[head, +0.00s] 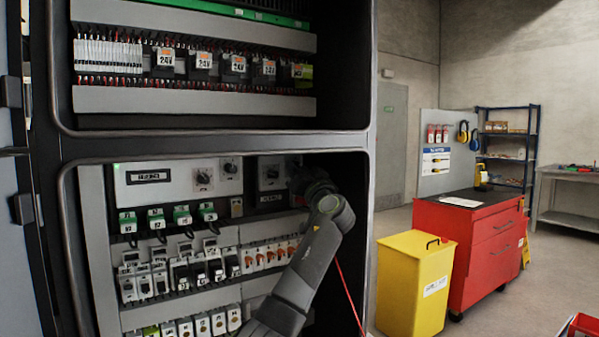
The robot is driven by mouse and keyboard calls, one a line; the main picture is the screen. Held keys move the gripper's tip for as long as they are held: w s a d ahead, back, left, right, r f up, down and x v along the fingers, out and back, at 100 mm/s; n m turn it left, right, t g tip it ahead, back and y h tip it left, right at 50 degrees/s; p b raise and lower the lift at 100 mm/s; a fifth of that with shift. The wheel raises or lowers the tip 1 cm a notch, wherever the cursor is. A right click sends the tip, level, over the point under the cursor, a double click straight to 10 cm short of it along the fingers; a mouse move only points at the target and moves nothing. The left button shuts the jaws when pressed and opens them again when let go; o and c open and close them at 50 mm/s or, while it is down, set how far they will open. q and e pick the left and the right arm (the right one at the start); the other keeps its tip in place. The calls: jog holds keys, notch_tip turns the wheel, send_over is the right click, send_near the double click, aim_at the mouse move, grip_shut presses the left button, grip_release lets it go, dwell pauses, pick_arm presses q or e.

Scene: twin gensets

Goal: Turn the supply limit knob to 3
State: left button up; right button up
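The open cabinet holds a row of small panels with round knobs. One knob (203,178) is on the white panel, a second knob (230,168) is just right of it, and a third knob (272,174) is on a dark-edged panel further right. The labels are too small to read, so I cannot tell which is the supply limit knob or where it points.
Breakers and relays (200,268) fill the rows below the knobs. The cabinet's frame (368,200) borders the opening on the right. A yellow bin (410,290) and a red tool cabinet (485,250) stand outside to the right. A red cable hangs by my arm.

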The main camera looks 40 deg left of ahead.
pick_arm(q)
jog(key=shift+o, duration=0.9)
jog(key=b+v, duration=0.3)
jog(key=v, duration=1.4)
jog(key=shift+d, duration=0.15)
pick_arm(e)
jog(key=shift+w+a+r, duration=0.15)
jog(key=shift+w+r, duration=0.05)
jog(key=shift+w, duration=0.45)
jog(key=shift+w+a+r, duration=0.2)
jog(key=shift+w+r, duration=0.05)
jog(key=shift+w, duration=0.4)
jog(key=shift+w+a+r, duration=0.15)
jog(key=shift+w+r, duration=0.05)
jog(key=shift+w, duration=0.45)
pick_arm(q)
jog(key=shift+s+f, duration=0.1)
